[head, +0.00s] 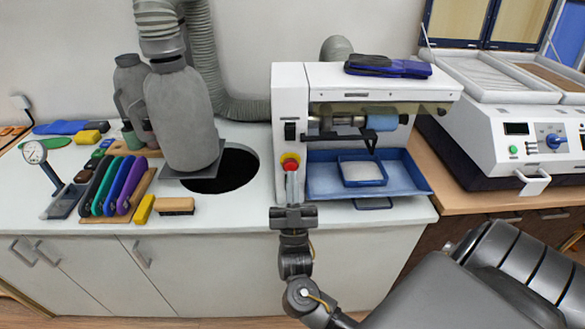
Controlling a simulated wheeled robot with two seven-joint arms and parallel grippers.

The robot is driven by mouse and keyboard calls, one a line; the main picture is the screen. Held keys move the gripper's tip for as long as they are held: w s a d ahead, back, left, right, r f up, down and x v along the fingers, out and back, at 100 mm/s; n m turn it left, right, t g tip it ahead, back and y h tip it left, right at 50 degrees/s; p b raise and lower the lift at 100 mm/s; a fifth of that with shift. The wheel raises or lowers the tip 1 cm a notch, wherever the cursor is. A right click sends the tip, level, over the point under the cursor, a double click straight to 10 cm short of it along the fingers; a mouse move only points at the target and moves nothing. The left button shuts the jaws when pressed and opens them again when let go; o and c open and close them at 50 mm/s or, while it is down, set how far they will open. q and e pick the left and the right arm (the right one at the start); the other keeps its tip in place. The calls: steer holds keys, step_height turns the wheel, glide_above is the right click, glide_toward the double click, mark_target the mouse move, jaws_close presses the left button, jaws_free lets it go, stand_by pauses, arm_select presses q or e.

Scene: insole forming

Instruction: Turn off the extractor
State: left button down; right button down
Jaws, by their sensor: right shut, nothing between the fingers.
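A white bench machine (290,85) stands at the middle of the worktop. A red button on a yellow base (290,161) is on its front left face, with a black switch (290,131) above it. My right gripper (291,178) is shut and empty, pointing up at the red button. Its fingertips overlap the button's lower part in the head view; I cannot tell whether they touch it. My left gripper is not in view.
A blue tray (412,172) with a smaller blue bin (362,170) lies under the machine's roller. A round dark hole (235,170), a grey bottle-shaped unit (182,115) and coloured-handled tools (118,185) are to the left. A white press (530,140) stands at right.

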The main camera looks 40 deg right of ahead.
steer(key=shift+s+a+f+b, duration=0.2)
steer(key=shift+s+a+f, duration=0.2)
steer(key=shift+s, duration=0.15)
steer(key=shift+s+a+f+b, duration=0.15)
steer(key=shift+s+a+f, duration=0.1)
steer(key=shift+s+f, duration=0.2)
